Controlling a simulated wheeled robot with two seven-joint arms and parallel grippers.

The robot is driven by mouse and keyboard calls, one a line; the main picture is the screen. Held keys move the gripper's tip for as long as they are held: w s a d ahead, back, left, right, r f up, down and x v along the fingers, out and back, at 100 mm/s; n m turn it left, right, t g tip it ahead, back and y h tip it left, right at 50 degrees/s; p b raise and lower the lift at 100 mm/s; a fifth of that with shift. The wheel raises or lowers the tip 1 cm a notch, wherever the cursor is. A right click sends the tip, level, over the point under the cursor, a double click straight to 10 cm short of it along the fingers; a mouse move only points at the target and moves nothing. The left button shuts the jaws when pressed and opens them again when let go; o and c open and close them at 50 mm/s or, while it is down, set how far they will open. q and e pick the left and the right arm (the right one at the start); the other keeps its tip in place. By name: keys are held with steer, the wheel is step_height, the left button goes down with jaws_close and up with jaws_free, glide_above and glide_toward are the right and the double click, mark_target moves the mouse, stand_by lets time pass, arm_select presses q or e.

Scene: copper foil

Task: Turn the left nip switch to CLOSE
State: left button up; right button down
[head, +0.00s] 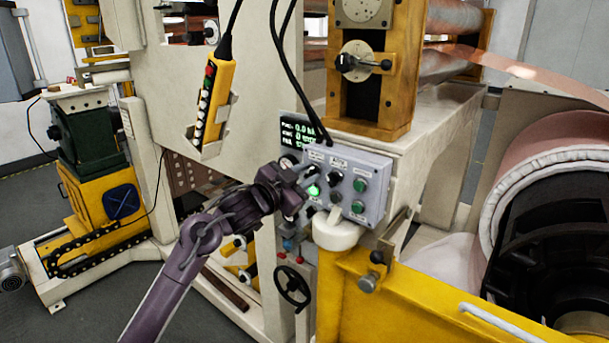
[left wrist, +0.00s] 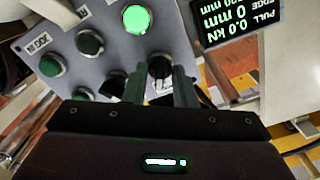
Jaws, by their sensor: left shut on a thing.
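The grey control box (head: 378,172) carries switches and buttons in two rows. My left gripper (head: 307,177) reaches its upper left corner from the left. In the left wrist view, where the panel appears turned over, the fingers of my left gripper (left wrist: 160,88) are shut on a black knob, the left nip switch (left wrist: 160,68), one finger on each side. In the head view the gripper hides this switch. Its label is mostly covered, so I cannot read its setting. My right gripper is not in view.
A lit green button (head: 313,190) sits just below the gripper. Another black switch (head: 337,177) and green buttons (head: 360,185) are to the right. A display (head: 297,132) stands behind the box. A yellow pendant (head: 213,100) hangs at upper left. A yellow beam (head: 430,295) runs below.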

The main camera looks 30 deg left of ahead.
arm_select(q)
steer(key=shift+r+n+p, duration=0.2)
steer(key=shift+n+p, duration=0.4)
steer(key=shift+p, duration=0.2)
steer(key=shift+f+n+p, duration=0.1)
steer(key=shift+n+p, duration=5.3)
steer(key=shift+p, duration=0.55)
steer(key=o, duration=0.6)
steer(key=shift+f, duration=0.1)
